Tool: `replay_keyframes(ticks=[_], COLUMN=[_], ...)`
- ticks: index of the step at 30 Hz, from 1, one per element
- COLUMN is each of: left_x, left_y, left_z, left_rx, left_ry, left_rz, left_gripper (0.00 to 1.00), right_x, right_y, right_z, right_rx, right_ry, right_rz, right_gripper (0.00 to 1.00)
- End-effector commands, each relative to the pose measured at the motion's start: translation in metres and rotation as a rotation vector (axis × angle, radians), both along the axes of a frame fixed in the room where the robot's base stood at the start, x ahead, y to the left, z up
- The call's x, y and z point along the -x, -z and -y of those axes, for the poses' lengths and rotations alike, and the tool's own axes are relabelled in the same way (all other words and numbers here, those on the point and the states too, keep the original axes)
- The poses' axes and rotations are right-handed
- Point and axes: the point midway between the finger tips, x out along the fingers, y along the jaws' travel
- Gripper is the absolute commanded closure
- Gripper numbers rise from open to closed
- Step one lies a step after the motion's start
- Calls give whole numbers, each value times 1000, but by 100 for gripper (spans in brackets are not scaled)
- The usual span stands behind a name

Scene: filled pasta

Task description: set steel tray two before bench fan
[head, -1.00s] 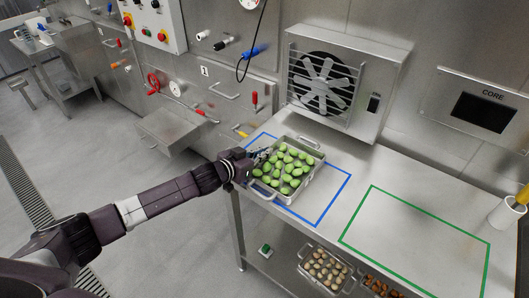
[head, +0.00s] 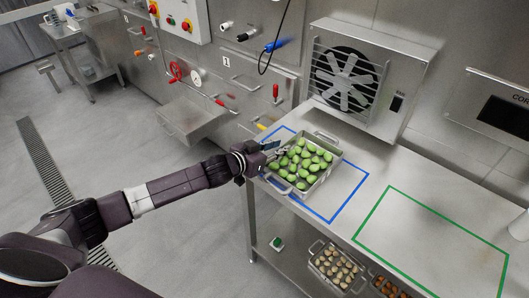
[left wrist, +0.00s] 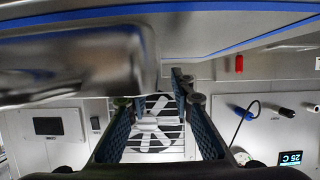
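A steel tray (head: 331,169) filled with green pasta pieces (head: 303,160) stands on the bench, over the left part of a blue outline (head: 345,204). The bench fan (head: 346,80) stands behind it against the wall. My left gripper (head: 275,154) is at the tray's left rim. In the left wrist view its two fingers (left wrist: 160,115) are spread, with the fan (left wrist: 155,130) visible between them. A blurred metal part (left wrist: 75,65), perhaps the tray's handle or rim, is close to the lens. I see no tray numbers. My right gripper is out of view.
A green outline (head: 435,243) on the bench to the right encloses bare steel. Two more trays, one with pale pieces (head: 336,268) and one with brown pieces (head: 390,288), sit on the shelf below. A wall panel with valves is at the left.

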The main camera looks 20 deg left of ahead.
Motion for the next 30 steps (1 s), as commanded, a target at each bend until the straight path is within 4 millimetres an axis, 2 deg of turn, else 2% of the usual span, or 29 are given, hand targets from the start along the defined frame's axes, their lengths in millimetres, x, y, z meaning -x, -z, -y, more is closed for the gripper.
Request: replay_keyframes(ticks=[9, 15, 20, 30], left_x=[56, 78, 85, 86], left_y=[-19, -29, -33, -35], left_z=[-22, -31, -33, -33], left_rx=[-4, -2, -1, -1], left_ry=[1, 0, 0, 1], left_rz=[-2, -2, -1, 2], left_gripper=[78, 78, 78, 78], right_x=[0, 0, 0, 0], right_y=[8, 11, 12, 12], right_z=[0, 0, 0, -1], right_rx=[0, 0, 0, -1], right_ry=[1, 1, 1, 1], right_rz=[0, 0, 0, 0], right_gripper=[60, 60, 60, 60])
